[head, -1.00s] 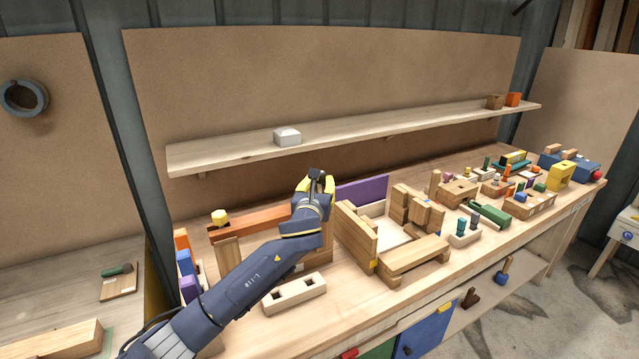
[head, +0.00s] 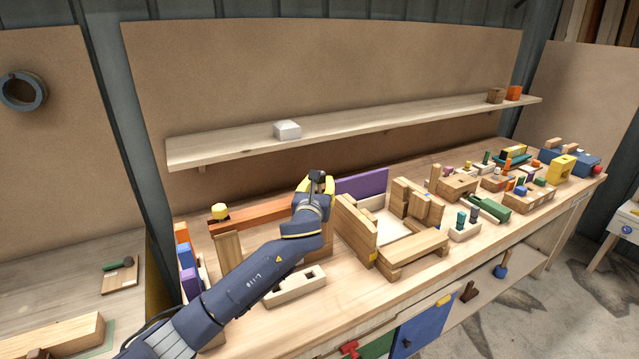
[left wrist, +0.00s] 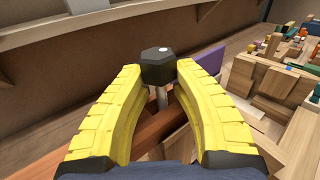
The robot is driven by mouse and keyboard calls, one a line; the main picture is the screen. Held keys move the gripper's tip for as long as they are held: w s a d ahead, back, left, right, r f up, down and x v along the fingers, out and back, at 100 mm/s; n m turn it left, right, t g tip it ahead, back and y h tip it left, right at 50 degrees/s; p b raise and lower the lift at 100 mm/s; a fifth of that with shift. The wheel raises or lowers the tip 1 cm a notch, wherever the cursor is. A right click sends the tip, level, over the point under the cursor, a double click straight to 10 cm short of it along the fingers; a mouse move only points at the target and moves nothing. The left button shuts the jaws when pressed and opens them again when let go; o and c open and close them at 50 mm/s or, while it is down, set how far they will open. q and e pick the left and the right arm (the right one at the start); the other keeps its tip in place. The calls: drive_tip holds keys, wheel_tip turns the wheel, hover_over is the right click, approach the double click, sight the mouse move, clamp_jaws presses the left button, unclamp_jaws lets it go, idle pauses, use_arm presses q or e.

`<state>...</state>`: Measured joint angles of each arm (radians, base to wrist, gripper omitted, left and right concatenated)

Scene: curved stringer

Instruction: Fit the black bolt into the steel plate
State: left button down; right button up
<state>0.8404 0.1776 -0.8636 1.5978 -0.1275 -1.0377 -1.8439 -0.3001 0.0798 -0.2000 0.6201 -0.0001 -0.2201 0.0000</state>
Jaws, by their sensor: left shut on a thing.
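The black bolt (left wrist: 158,66) has a dark hexagonal head and a grey shank, and shows between the yellow fingers in the left wrist view. My left gripper (head: 316,183) is shut on it; the fingers also fill the left wrist view (left wrist: 160,105). The bolt head (head: 316,175) is at the top, with the shank pointing down. The gripper is over the back left of the bench, beside the long reddish-brown beam (head: 250,217). I cannot make out a steel plate for certain. The lower end of the shank is hidden. My right gripper is not in view.
A wooden box frame (head: 357,232) stands right of my left arm, with a purple board (head: 361,185) behind it. A pale block with holes (head: 295,286) lies in front. A shelf (head: 380,122) runs along the back wall. Bare bench top shows at the front (head: 300,325).

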use_arm(q)
drive_tip(key=shift+f, duration=0.35)
drive_tip(key=c, duration=1.1)
unclamp_jaws()
drive_tip(key=shift+f, duration=0.1)
drive_tip(key=shift+o, duration=0.3)
drive_tip(key=shift+f, duration=0.1)
drive_tip(key=shift+s, duration=0.1)
drive_tip(key=s+a, duration=0.2)
drive_tip(key=s, duration=0.9)
drive_tip(key=shift+s+r, duration=0.25)
drive_tip(key=shift+s, duration=0.1)
